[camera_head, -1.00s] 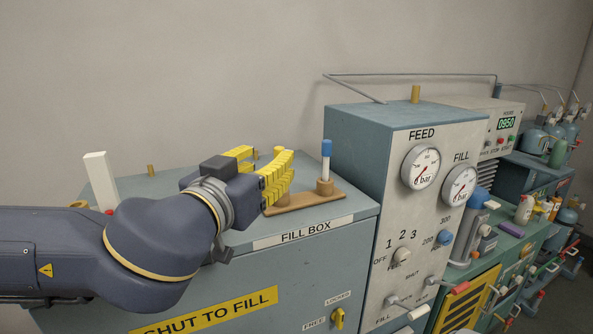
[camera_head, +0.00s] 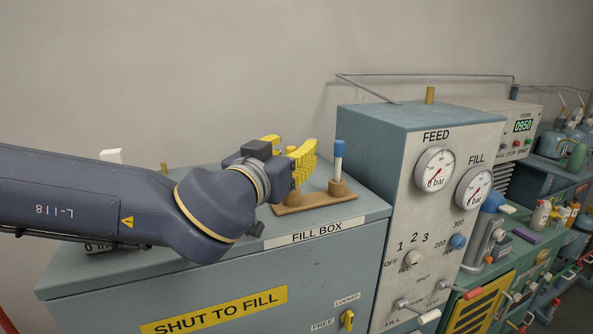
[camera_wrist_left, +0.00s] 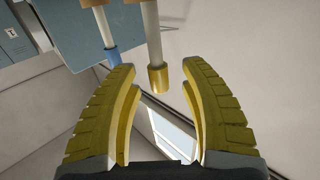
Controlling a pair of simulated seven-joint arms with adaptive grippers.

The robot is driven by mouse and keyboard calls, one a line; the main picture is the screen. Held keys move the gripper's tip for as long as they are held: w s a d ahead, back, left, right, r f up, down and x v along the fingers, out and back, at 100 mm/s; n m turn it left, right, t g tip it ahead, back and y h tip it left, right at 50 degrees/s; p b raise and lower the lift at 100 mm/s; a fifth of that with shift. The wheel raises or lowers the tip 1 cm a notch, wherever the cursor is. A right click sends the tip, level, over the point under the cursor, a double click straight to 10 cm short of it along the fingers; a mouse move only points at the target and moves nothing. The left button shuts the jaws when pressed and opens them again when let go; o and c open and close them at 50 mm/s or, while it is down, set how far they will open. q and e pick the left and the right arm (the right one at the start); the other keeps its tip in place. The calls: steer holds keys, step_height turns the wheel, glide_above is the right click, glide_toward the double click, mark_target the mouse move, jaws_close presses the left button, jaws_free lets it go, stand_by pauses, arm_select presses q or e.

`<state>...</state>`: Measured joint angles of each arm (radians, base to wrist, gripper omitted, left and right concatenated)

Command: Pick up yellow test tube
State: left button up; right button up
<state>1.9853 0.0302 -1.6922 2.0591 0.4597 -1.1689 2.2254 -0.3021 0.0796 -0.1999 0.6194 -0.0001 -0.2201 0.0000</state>
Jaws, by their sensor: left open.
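The yellow test tube (camera_wrist_left: 157,76) shows in the left wrist view as a pale tube with a yellow cap, just ahead of and between the fingertips. In the head view my gripper hides most of it. A blue-capped tube (camera_head: 338,162) stands upright in the right holder of the brown wooden rack (camera_head: 318,204); its blue cap also shows in the left wrist view (camera_wrist_left: 113,57). My left gripper (camera_head: 302,158) has yellow ribbed fingers and is open at the rack's left end. In the left wrist view its fingers (camera_wrist_left: 160,76) are spread with nothing held. My right gripper is not in view.
The rack stands on the grey-blue fill box (camera_head: 110,290). The taller feed panel (camera_head: 400,200) with gauges and knobs rises to the right. A white block (camera_head: 111,155) is behind my left arm. Bottles and cylinders (camera_head: 575,140) fill the far right.

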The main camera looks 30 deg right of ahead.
arm_select(q)
steer(key=shift+c, duration=0.4)
jaws_close()
